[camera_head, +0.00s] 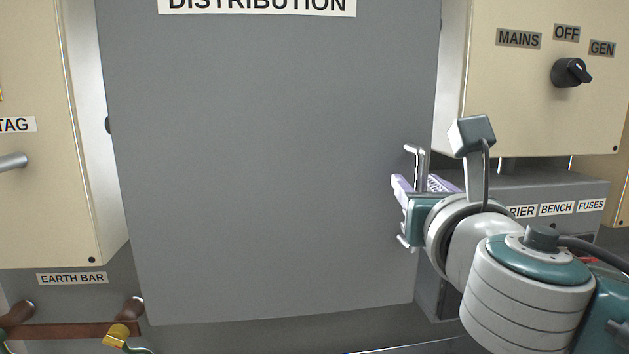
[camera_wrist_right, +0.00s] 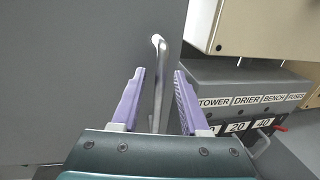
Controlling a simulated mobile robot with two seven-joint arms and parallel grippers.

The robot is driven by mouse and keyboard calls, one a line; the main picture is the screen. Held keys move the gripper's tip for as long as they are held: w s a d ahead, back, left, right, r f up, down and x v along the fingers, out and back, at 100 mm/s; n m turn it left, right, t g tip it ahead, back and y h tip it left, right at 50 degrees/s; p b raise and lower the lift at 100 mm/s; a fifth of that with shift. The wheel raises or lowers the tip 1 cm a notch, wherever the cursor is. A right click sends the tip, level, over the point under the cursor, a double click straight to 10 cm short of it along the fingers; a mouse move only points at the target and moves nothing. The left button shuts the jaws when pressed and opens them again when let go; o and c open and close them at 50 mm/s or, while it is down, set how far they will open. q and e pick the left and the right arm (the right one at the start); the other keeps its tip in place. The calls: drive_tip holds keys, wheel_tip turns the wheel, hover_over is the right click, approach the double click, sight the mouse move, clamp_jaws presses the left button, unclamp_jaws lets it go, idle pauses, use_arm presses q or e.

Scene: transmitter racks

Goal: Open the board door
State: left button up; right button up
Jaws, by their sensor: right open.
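The board door (camera_head: 265,170) is a large grey panel with a "DISTRIBUTION" label at its top, and it looks closed. Its handle (camera_head: 420,165) is a metal bar at the door's right side. My right gripper (camera_head: 403,187) is at the handle, its lower part hiding much of it. In the right wrist view the handle (camera_wrist_right: 158,75) stands between the two purple fingers of the open gripper (camera_wrist_right: 158,95), with gaps showing on both sides. My left gripper is in neither view.
A cream box (camera_head: 520,90) with a MAINS/OFF/GEN switch (camera_head: 570,72) is at upper right. Below it is a grey fuse unit (camera_head: 540,187), close beside my right arm. Another cream cabinet (camera_head: 45,200) is at left. An earth bar (camera_head: 75,330) with a cable is at lower left.

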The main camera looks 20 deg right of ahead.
clamp_jaws()
idle(1.3)
